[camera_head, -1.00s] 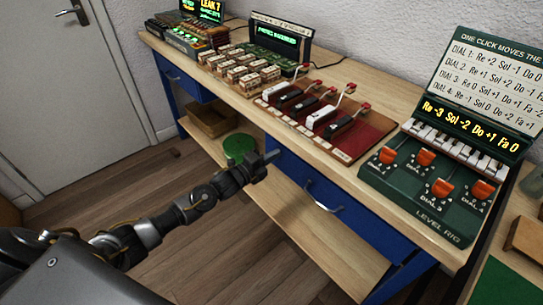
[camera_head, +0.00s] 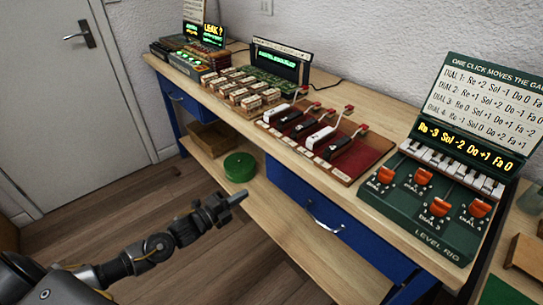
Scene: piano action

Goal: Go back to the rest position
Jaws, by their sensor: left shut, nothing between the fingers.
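My left gripper (camera_head: 234,199) is at the lower left of the head view, at the end of my left arm. It is shut and empty, in front of the bench and away from everything on the bench top. My right gripper does not show. The level rig (camera_head: 430,205), a green box with orange dials and small piano keys, stands at the right of the bench. The piano action board (camera_head: 322,140) with several black and white keys on a red base lies in the middle of the bench.
The wooden bench (camera_head: 383,92) has a blue drawer (camera_head: 307,203) and a lower shelf holding a green round object (camera_head: 239,167) and a wooden tray (camera_head: 213,138). Several small wooden blocks (camera_head: 245,90) and lit displays (camera_head: 276,64) stand behind. The floor (camera_head: 95,215) at left is clear.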

